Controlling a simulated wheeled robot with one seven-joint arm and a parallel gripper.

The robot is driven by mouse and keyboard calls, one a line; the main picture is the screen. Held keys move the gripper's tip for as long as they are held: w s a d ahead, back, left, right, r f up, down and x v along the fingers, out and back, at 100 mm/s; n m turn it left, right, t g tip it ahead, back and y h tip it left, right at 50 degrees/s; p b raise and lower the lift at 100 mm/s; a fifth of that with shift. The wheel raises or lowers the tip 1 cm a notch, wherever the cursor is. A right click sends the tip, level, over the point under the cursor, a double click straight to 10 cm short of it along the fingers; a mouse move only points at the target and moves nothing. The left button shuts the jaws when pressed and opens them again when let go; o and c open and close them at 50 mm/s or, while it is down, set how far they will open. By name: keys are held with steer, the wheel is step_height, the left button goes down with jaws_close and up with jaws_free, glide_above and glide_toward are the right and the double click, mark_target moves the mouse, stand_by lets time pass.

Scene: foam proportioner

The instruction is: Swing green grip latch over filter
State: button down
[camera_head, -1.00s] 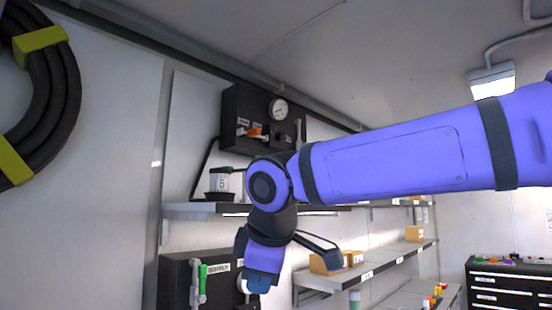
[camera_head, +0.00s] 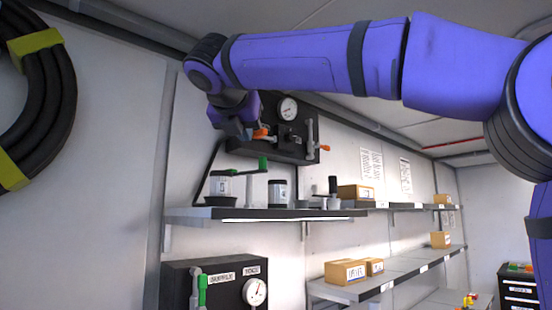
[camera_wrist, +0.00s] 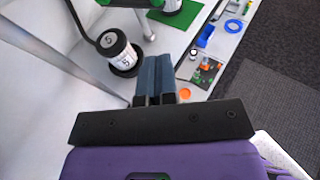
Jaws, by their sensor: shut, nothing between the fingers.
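The green grip (camera_head: 263,164) is at the right end of a thin latch bar above the upper shelf. The bar's left end reaches over a white filter canister (camera_head: 220,186) with a black base. A green piece at the top edge of the wrist view (camera_wrist: 132,3) looks like the latch, partly cut off. The canister, marked 5, stands left of my fingers in the wrist view (camera_wrist: 117,48). My gripper (camera_head: 241,131) is shut and empty, above the latch and in front of the black wall panel. My fingers (camera_wrist: 157,62) touch neither latch nor canister in the wrist view.
The black panel (camera_head: 295,149) carries a gauge and an orange handle close to my gripper. A second canister (camera_head: 277,194) stands right on the shelf (camera_head: 240,213). A lower black box (camera_head: 225,292) has another green handle (camera_head: 202,290). Cardboard boxes (camera_head: 346,271) sit further right.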

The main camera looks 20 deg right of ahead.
steer(key=shift+r, duration=0.25)
glide_toward(264, 162)
steer(key=x, duration=0.5)
steer(key=shift+w+f, duration=0.25)
steer(key=shift+f, duration=0.05)
steer(key=shift+w+d, duration=0.4)
steer(key=shift+w, duration=0.25)
steer(key=shift+d, duration=0.1)
steer(key=w+d+n+t+y, duration=0.1)
steer(key=w+d+n+y, duration=0.2)
steer(key=d, duration=0.3)
steer(key=shift+w+t, duration=0.4)
steer(key=shift+w, duration=0.35)
